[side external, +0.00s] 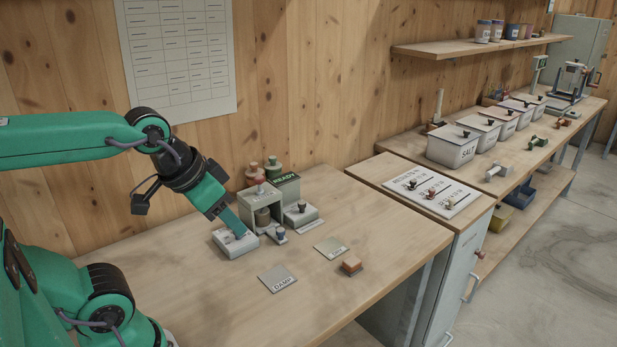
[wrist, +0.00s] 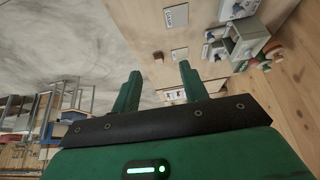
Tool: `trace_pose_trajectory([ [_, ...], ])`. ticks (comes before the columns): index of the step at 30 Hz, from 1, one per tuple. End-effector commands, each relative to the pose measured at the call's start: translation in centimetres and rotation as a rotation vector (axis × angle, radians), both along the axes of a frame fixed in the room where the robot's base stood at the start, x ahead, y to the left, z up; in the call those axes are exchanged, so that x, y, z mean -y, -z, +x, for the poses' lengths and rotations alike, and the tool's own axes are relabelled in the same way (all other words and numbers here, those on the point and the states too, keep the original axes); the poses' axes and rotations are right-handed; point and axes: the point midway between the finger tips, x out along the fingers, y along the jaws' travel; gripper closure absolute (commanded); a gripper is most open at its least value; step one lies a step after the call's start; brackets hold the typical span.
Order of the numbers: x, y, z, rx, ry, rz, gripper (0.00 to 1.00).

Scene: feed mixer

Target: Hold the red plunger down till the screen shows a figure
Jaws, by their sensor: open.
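A grey tester (side external: 262,210) with a dark screen (side external: 287,180) reading READY stands near the wall. A small reddish knob (side external: 261,188) is on its top; I cannot tell for sure that this is the plunger. My gripper (side external: 243,231) points down at a low white box (side external: 226,246) left of the tester, and its arm covers part of the box. In the wrist view my gripper (wrist: 158,85) is open, its two green fingers apart with nothing clearly held. The tester (wrist: 246,38) shows at the upper right there, its screen unreadable.
Red-topped and green-topped jars (side external: 273,168) stand behind the tester. A card marked DAMP (side external: 278,279), a second card (side external: 331,247) and an orange-topped block (side external: 350,267) lie in front. A board with knobs (side external: 435,192) lies on the cabinet to the right.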

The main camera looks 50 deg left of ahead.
Motion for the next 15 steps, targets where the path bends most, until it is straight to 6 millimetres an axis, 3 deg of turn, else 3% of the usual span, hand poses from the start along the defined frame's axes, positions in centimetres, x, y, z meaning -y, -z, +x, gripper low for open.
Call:
trace_pose_trajectory([
  [1, 0.0, 0.0, 0.0, 0.0, 0.0, 0.0, 0.65],
  [6, -0.1, -0.3, 0.3, -0.003, 0.009, 0.008, 0.99],
  [15, -1.2, -2.2, 2.2, -0.046, 0.111, 0.08, 1.0],
])
